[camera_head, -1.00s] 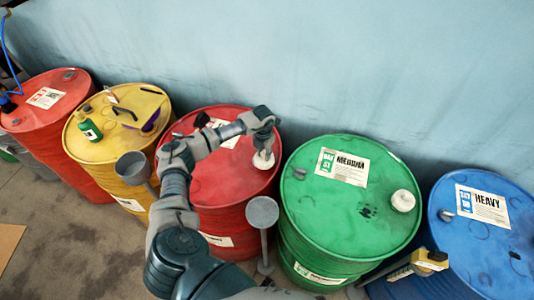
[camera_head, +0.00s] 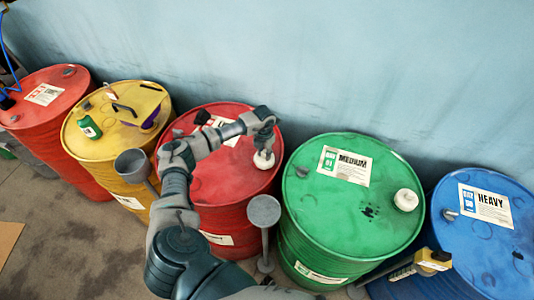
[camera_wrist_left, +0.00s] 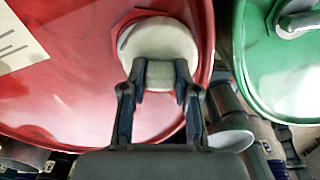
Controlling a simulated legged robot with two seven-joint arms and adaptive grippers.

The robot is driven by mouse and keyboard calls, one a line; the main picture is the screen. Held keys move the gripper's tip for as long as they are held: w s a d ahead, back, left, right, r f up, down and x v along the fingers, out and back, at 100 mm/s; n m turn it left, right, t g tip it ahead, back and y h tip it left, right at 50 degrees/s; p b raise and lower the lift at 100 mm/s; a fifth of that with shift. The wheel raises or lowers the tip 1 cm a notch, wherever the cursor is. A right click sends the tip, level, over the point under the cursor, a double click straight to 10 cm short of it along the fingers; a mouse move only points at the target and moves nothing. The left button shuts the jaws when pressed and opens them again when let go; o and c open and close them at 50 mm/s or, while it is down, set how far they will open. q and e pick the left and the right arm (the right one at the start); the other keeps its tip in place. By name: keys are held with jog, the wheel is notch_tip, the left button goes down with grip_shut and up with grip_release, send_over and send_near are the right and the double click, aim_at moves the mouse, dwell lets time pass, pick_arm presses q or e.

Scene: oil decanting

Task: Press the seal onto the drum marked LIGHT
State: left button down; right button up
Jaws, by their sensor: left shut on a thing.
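A white round seal (camera_head: 264,161) sits at the right side of the top of the red drum (camera_head: 236,178) in the middle. This drum's top label (camera_head: 226,137) is partly covered by my arm, and I cannot read its word. My left gripper (camera_head: 263,149) reaches down over the seal and is shut on its raised middle. In the left wrist view the seal (camera_wrist_left: 158,42) lies near the red drum's rim, with the gripper's fingers (camera_wrist_left: 160,78) on either side of its grip. Whether the seal is fully down on the drum is hidden. My right gripper is out of view.
A green drum (camera_head: 335,225) marked MEDIUM, with a white seal (camera_head: 406,199), stands to the right. A blue drum (camera_head: 470,245) marked HEAVY is beyond it. A yellow drum (camera_head: 95,150) with a bottle (camera_head: 88,127) stands left. Grey funnels (camera_head: 132,163) (camera_head: 263,211) stand in front.

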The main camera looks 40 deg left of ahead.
aim_at(264, 152)
pick_arm(q)
jog(key=shift+a+f, duration=0.15)
jog(key=shift+a, duration=0.4)
jog(key=c, duration=1.2)
grip_release()
jog(key=shift+s, duration=0.1)
jog(key=o, duration=0.4)
jog(key=shift+d, duration=0.7)
jog(key=r, duration=0.8)
jog(key=shift+w+a, duration=0.25)
jog(key=shift+a, duration=0.15)
jog(key=r, duration=0.2)
jog(key=d+r, duration=0.1)
jog(key=r, duration=0.1)
jog(key=shift+d+r, duration=0.1)
jog(key=shift+d, duration=0.05)
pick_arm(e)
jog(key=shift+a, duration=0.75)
